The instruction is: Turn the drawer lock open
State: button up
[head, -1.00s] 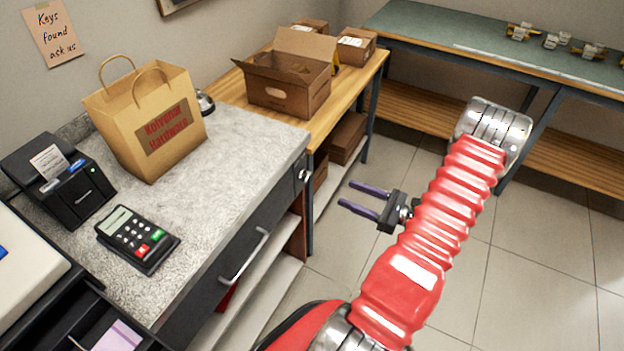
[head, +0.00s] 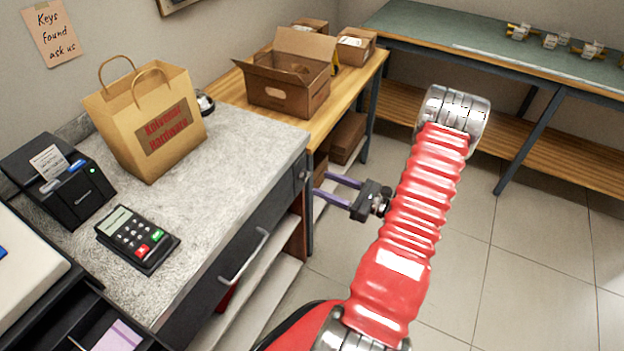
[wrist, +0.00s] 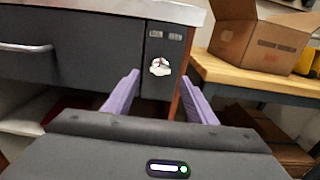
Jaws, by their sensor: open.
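The drawer lock (wrist: 160,67) is a small silvery piece on the dark drawer front (wrist: 90,62), near its right end. It shows in the wrist view between and beyond my fingertips. Two small marks (wrist: 165,35) sit above it, too blurred to read. My gripper (head: 323,183) has two purple fingers, spread apart and empty, pointing at the counter's right end in the head view. In the wrist view my gripper (wrist: 160,78) seems apart from the lock. The lock is small and hard to make out in the head view.
A bar handle (head: 245,255) juts from the drawer front left of the lock. The grey countertop (head: 225,180) overhangs it, carrying a paper bag (head: 150,120) and a card terminal (head: 137,238). A wooden bench (head: 350,95) with an open carton (head: 290,85) stands beyond. Floor at right is clear.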

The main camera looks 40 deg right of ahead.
jog(key=shift+x, duration=2.85)
jog(key=shift+c, duration=0.4)
jog(key=c, duration=1)
